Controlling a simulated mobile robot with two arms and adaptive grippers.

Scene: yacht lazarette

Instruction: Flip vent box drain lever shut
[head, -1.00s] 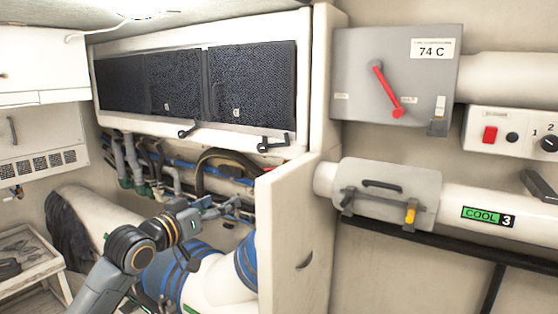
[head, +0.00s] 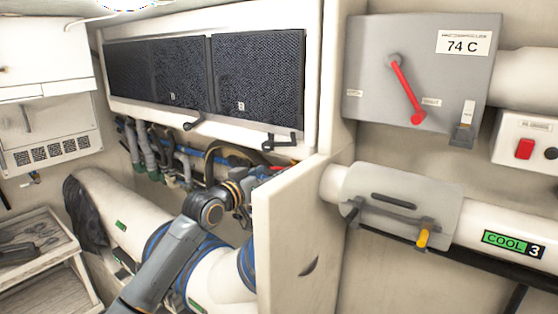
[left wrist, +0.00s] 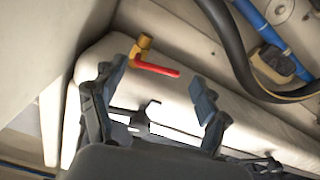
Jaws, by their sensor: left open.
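The drain lever (left wrist: 158,69) has a red handle on a brass fitting (left wrist: 142,48). In the left wrist view the handle points right, lying between and just beyond the fingertips of my left gripper (left wrist: 160,84). The gripper is open and no contact shows. In the head view my left gripper (head: 246,200) is under the vent box (head: 215,128), which has dark mesh panels, and is partly hidden by the cream partition (head: 292,225). My right gripper is not in view.
Dark hoses (left wrist: 232,55) and a blue pipe (left wrist: 275,35) run at the upper right of the wrist view. A thick white duct (head: 125,210) runs below the arm. A grey box with another red lever (head: 405,90) hangs at right, outside the partition.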

